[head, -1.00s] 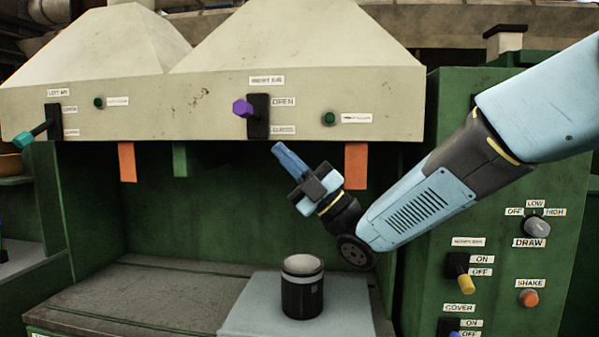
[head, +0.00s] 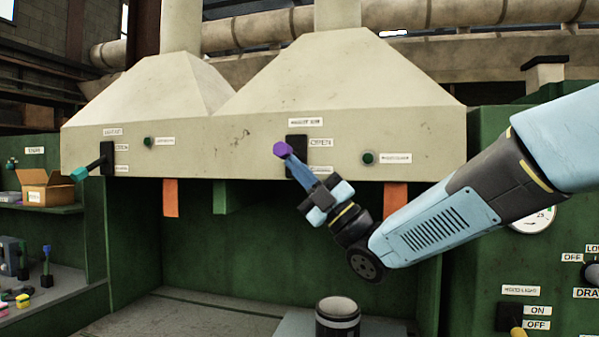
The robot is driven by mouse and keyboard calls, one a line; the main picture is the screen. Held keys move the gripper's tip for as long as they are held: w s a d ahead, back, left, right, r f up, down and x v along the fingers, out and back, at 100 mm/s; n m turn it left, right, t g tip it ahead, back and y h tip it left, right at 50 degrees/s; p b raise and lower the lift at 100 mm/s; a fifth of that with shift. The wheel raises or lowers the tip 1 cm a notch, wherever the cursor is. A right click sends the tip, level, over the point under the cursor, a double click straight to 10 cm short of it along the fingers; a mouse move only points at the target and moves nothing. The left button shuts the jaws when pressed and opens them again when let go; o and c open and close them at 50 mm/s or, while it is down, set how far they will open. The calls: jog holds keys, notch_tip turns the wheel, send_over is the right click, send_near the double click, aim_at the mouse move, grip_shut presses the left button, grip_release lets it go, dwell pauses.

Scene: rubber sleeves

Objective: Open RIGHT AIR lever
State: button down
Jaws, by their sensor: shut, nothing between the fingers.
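The RIGHT AIR lever has a purple knob (head: 281,149) in front of a black slotted plate (head: 297,143) on the right cream hood. The knob is about level with the OPEN label (head: 320,142), at the upper part of the plate. My gripper (head: 291,160) is shut and empty, its blue fingers pointing up and left.
A LEFT AIR lever with a teal knob (head: 79,174) points down at the left hood. A green button (head: 368,158) sits right of the plate. Orange strips (head: 396,196) hang under the hood edge. A black canister (head: 338,318) stands below in the open booth.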

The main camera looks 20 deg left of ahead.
jog(key=m+t, duration=0.1)
jog(key=r+m+t, duration=0.1)
jog(key=m+t, duration=0.1)
jog(key=m, duration=0.1)
jog(key=shift+s+r+t, duration=0.25)
jog(key=shift+r+t, duration=0.05)
jog(key=shift+r, duration=0.05)
jog(key=shift+w+r+m+t+h, duration=0.1)
jog(key=shift+r+m+t+h, duration=0.5)
jog(key=shift+m+t, duration=0.45)
jog(key=shift+w+r+m+t+h, duration=0.1)
jog(key=shift+r+m+t+h, duration=0.3)
jog(key=shift+r+m+t, duration=0.5)
jog(key=shift+f, duration=0.15)
jog(key=shift+d, duration=0.1)
